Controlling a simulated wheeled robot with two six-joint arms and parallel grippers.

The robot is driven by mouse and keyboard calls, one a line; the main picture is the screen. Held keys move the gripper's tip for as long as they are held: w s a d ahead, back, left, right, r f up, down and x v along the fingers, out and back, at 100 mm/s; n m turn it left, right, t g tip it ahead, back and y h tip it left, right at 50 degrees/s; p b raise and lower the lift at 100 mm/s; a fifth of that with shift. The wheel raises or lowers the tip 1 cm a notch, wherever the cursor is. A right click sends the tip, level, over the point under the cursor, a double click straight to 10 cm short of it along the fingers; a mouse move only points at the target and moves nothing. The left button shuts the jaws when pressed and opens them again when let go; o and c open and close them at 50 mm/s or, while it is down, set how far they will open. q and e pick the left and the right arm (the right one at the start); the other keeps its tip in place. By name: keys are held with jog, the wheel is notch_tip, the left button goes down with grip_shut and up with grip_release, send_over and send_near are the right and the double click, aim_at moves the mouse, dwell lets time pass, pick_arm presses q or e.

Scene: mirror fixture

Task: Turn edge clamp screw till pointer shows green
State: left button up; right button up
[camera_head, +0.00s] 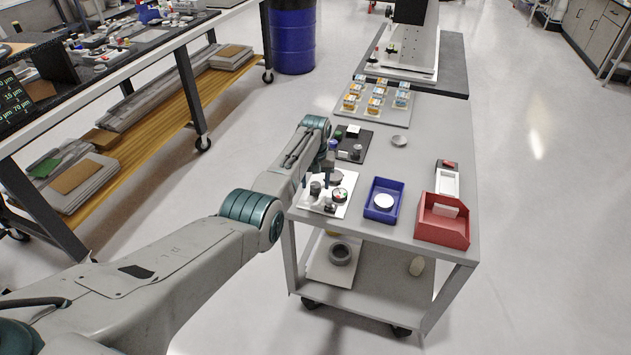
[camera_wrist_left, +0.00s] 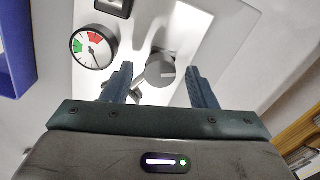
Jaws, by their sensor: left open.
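The white fixture plate (camera_head: 346,181) sits at the cart's near left corner, and it fills the middle of the left wrist view (camera_wrist_left: 190,22). A round gauge (camera_wrist_left: 94,47) has a green sector at left and a red one at top; its dark pointer appears to point downward, outside both colours. It also shows in the head view (camera_head: 340,195). A grey clamp screw knob (camera_wrist_left: 160,70) with a metal stem lies between the fingertips of my left gripper (camera_wrist_left: 158,72), with gaps on both sides. My left gripper (camera_head: 329,163) is open above the plate. My right gripper is out of view.
A blue bin (camera_head: 384,215) with a white disc and a red bin (camera_head: 442,232) stand right of the fixture. A dark tray (camera_head: 352,142) and a tray of small boxes (camera_head: 375,107) lie behind. The cart's middle is mostly clear.

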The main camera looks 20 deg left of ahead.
aim_at(316, 184)
pick_arm(q)
notch_tip(316, 184, up, 11)
jog(key=b, duration=0.1)
dwell(0.4)
jog(key=shift+f, duration=0.1)
notch_tip(316, 184, down, 9)
jog(key=b, duration=0.3)
jog(key=shift+f, duration=0.95)
